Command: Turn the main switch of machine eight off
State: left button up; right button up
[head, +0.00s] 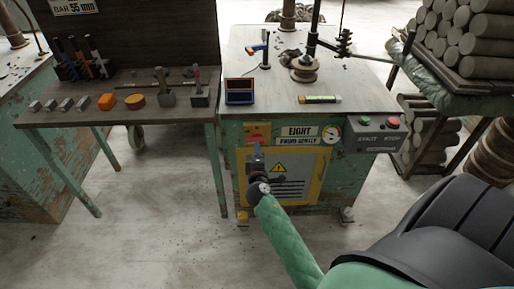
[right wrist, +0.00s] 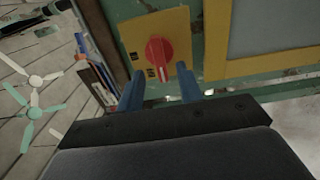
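My left gripper is out of view.
A start box (head: 376,134) with a green and a red button sits at the machine's right front corner. A yellow-framed panel (head: 318,178) with a warning triangle lies behind my right arm. A wooden side table (head: 120,88) with tools stands at left. Logs (head: 470,40) are stacked at right.

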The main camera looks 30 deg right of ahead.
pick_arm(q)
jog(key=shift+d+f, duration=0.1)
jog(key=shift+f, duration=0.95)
pick_arm(e)
jog(key=shift+v, duration=1.4)
